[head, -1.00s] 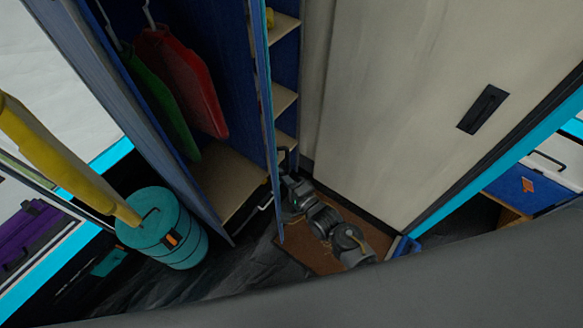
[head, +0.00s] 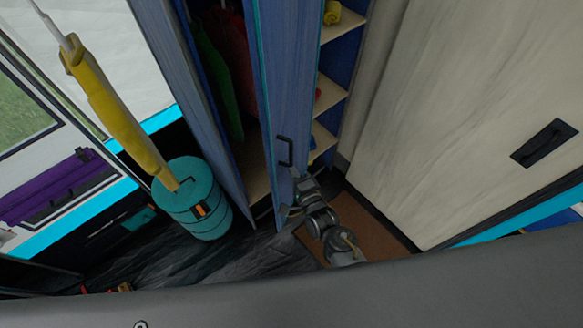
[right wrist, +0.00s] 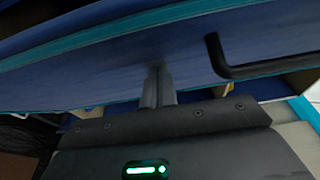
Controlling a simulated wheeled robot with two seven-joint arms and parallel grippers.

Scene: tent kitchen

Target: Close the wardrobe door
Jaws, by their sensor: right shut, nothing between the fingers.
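The wardrobe is in the head view, with a blue door (head: 287,75) standing partly open. Its dark bar handle (head: 285,151) is on the face toward the right. Through a narrow gap left of the door, green (head: 215,65) and red hanging clothes show inside. My right gripper (head: 297,192) is low beside the door's outer face, below the handle. In the right wrist view its shut, empty fingers (right wrist: 158,88) reach up to the blue door face (right wrist: 110,65) and seem to touch it, left of the handle (right wrist: 240,68). My left gripper is not in view.
Wardrobe shelves (head: 335,85) show right of the door. A teal barrel (head: 200,205) stands on the dark floor left of the wardrobe, near a yellow-wrapped pole (head: 115,110). A brown mat (head: 365,225) lies under my right arm, before a pale panel (head: 450,110).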

